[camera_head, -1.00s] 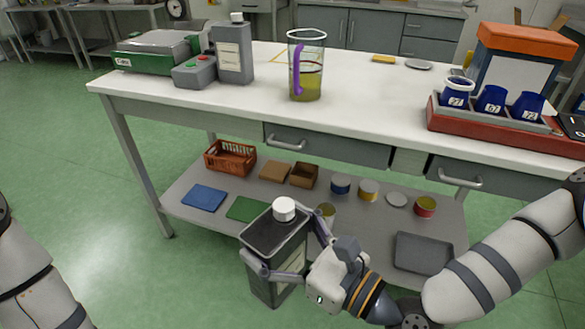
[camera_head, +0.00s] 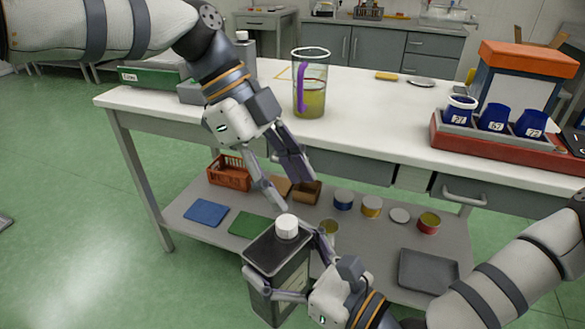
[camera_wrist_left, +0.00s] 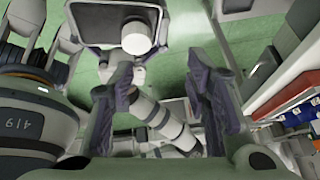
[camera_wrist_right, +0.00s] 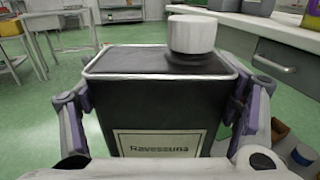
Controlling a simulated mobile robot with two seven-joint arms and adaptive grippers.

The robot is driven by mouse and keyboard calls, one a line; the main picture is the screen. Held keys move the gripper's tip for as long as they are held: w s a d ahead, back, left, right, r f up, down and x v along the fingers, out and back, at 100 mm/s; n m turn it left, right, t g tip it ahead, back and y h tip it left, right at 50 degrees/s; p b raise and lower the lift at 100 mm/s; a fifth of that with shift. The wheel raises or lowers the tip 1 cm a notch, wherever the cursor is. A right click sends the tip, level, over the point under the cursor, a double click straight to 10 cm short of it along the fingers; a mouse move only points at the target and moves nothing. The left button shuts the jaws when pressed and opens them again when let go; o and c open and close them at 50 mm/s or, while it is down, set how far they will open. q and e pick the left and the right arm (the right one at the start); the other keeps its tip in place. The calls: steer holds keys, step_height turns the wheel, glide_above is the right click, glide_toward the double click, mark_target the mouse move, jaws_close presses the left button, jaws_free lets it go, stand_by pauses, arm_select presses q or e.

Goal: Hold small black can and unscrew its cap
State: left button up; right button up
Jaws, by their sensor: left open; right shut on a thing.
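The small black can (camera_head: 264,254) is upright, held in the air in front of the table, with its white cap (camera_head: 287,226) on top. My right gripper (camera_head: 287,262) is shut on the can's body, one finger on each side; its label (camera_wrist_right: 165,142) faces the right wrist camera. The cap also shows in the right wrist view (camera_wrist_right: 192,36). My left gripper (camera_head: 294,194) is open and empty, pointing down just above and behind the cap. In the left wrist view the cap (camera_wrist_left: 137,38) lies above the gap between its fingers (camera_wrist_left: 163,95), apart from them.
The table (camera_head: 380,115) holds a jug (camera_head: 311,97) with a purple handle, a red tray (camera_head: 480,142) with blue cups and a green scale (camera_head: 150,78). A dark bottle stands partly hidden behind my left arm. The lower shelf (camera_head: 300,225) carries tins, a crate (camera_head: 229,174) and mats.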

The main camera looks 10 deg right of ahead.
mark_target(293, 221)
arm_select(q)
steer(key=s+r+m+t+y, duration=0.1)
steer(key=m, duration=0.1)
steer(key=r+m+y, duration=0.1)
steer(key=m, duration=0.1)
steer(key=s+d+m+t+y, duration=0.1)
steer(key=y, duration=0.1)
steer(key=shift+s+r+m+t, duration=0.3)
steer(key=shift+r+m, duration=0.1)
steer(key=shift+a+m+t+y, duration=0.1)
steer(key=shift+m+t+y, duration=0.2)
steer(key=shift+m+y, duration=0.15)
step_height(293, 221, down, 8)
steer(key=shift+r, duration=0.25)
